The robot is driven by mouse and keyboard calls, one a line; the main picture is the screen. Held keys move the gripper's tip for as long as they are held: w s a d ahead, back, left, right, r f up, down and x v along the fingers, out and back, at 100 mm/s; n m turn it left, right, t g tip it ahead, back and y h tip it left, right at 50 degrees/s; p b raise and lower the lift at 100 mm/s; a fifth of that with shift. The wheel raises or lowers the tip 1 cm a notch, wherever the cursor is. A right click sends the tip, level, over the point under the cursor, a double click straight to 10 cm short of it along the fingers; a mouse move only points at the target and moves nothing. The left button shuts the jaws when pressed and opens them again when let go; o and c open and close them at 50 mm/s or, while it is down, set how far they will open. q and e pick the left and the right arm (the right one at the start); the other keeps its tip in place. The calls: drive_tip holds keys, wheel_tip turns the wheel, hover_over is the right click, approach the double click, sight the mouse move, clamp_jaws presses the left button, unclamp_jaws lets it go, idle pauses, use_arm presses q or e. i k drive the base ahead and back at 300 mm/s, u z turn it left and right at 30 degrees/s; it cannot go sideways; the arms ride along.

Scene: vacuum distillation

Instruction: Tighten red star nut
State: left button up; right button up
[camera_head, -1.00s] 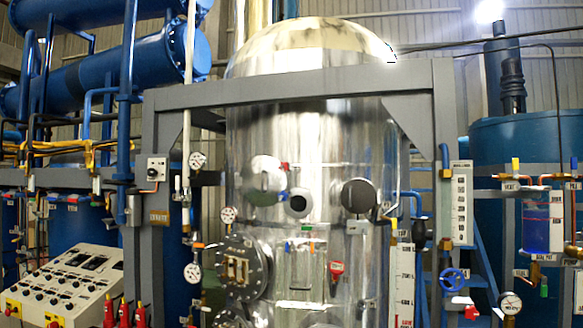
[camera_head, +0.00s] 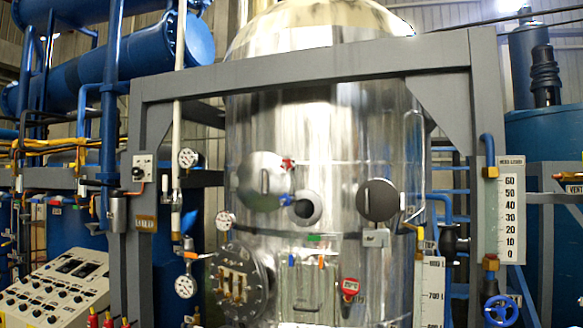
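A small red piece (camera_head: 288,165) sits at the upper right rim of a round metal hatch (camera_head: 262,180) on the shiny steel vessel (camera_head: 330,130). It may be the red star nut, but it is too small to tell its shape or how tight it is. A small blue piece (camera_head: 286,199) shows below it, beside a round port (camera_head: 306,208). A red tag-like part (camera_head: 350,290) is lower on the vessel. Neither of my grippers is in view.
A grey steel frame (camera_head: 300,68) spans in front of the vessel. A dark round cover (camera_head: 378,200) is right of the port. A control panel (camera_head: 55,290) stands at the lower left. A blue valve wheel (camera_head: 501,310) and a scale (camera_head: 511,210) are at the right.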

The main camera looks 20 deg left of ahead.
sight(289, 162)
drive_tip(key=u, duration=0.4)
drive_tip(key=i, duration=0.55)
drive_tip(key=u, duration=0.6)
